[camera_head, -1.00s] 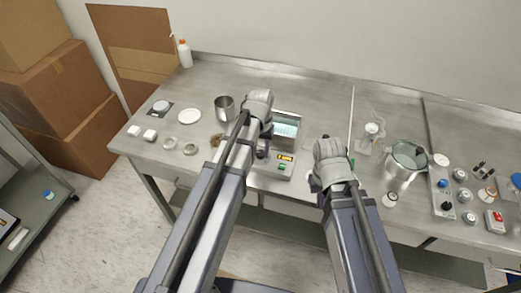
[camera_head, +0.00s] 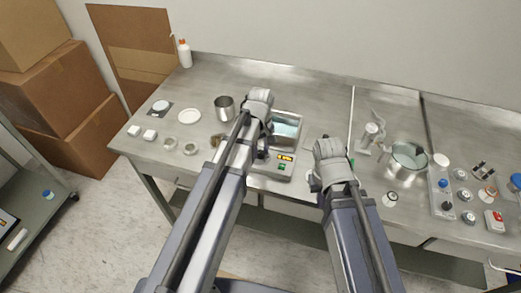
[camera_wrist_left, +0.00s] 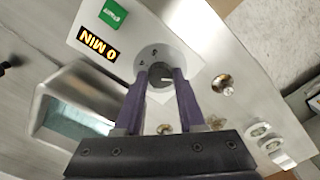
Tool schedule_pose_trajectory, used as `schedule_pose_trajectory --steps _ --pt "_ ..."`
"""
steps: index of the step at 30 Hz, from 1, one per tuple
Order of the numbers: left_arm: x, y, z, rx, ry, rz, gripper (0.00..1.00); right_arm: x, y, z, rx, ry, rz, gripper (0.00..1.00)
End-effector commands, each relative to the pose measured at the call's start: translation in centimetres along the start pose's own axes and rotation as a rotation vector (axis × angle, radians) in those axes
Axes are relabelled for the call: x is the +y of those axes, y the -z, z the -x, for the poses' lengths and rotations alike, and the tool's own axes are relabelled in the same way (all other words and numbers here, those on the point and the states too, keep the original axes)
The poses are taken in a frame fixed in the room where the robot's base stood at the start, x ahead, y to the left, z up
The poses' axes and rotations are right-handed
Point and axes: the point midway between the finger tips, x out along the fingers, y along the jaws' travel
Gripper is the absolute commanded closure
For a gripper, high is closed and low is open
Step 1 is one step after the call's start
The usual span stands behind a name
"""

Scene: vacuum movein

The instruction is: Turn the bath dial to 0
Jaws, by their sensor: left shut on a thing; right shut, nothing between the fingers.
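The bath (camera_head: 287,128) is a metal box with an open water basin, standing mid-table; its basin (camera_wrist_left: 75,125) also shows in the left wrist view. Its front panel has a display (camera_wrist_left: 98,43) reading "0 MIN", upside down here, and a green button (camera_wrist_left: 113,13). The dial (camera_wrist_left: 161,80) is a round dark knob with a pale pointer mark on a light disc. My left gripper (camera_wrist_left: 160,76) is shut on the dial, one purple finger on each side. My right gripper (camera_head: 313,183) is shut and empty, right of the bath; its fingertips are mostly hidden.
A metal cup (camera_head: 224,107) and several small dishes stand left of the bath. Cardboard boxes (camera_head: 65,90) are stacked at far left.

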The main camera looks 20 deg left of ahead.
Motion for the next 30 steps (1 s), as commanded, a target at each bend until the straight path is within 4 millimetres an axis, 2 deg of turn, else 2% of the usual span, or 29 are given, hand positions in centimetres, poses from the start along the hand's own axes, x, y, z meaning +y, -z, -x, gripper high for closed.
schedule_pose_trajectory --steps 19,20,27,30 --pt "-0.02 -0.03 -0.01 -0.001 0.0 0.048 1.0 0.0 0.0 -0.01 0.0 0.0 0.0 1.0" --pt "-0.02 -0.03 -0.01 -0.001 0.0 0.048 0.6 0.0 0.0 -0.01 0.0 0.0 0.0 1.0" --pt "-0.01 -0.02 -0.01 0.0 0.0 0.047 0.33 0.0 0.0 -0.01 0.0 0.0 0.0 1.0" --pt "-0.01 -0.01 -0.01 0.0 0.0 0.047 0.31 0.0 0.0 -0.01 0.0 0.0 0.0 1.0"
